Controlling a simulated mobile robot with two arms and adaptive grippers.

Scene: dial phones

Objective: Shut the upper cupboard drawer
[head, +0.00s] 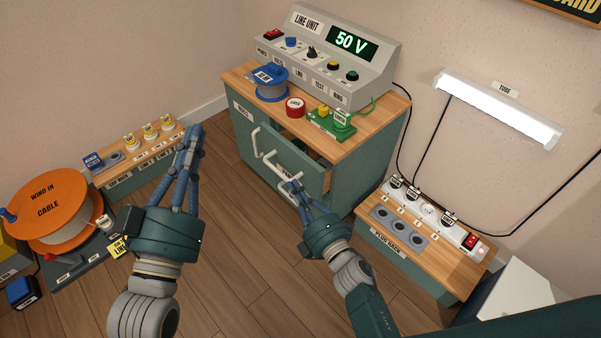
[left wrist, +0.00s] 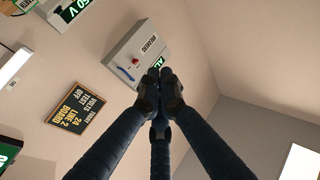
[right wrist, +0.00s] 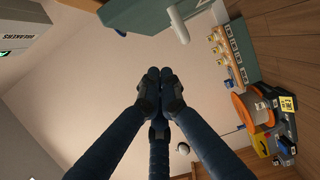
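The teal cupboard (head: 247,125) with a wooden top stands at the centre back of the head view. Its upper drawer (head: 312,178) is pulled out, and its dark inside shows behind the front panel. A white bar handle (head: 281,162) is on the front. My right gripper (head: 287,184) is just in front of this panel, fingertips together and empty; contact cannot be told. In the right wrist view a white handle (right wrist: 178,25) shows beyond the fingers. My left gripper (head: 194,130) is raised left of the cupboard, fingertips together and empty.
The line unit (head: 372,60), cable spool (head: 271,88), red button (head: 295,107) and green device (head: 333,125) sit on the cupboard top. The plug rack (head: 440,268) stands at right, the orange cable reel (head: 40,205) at left. Floor before the cupboard is clear.

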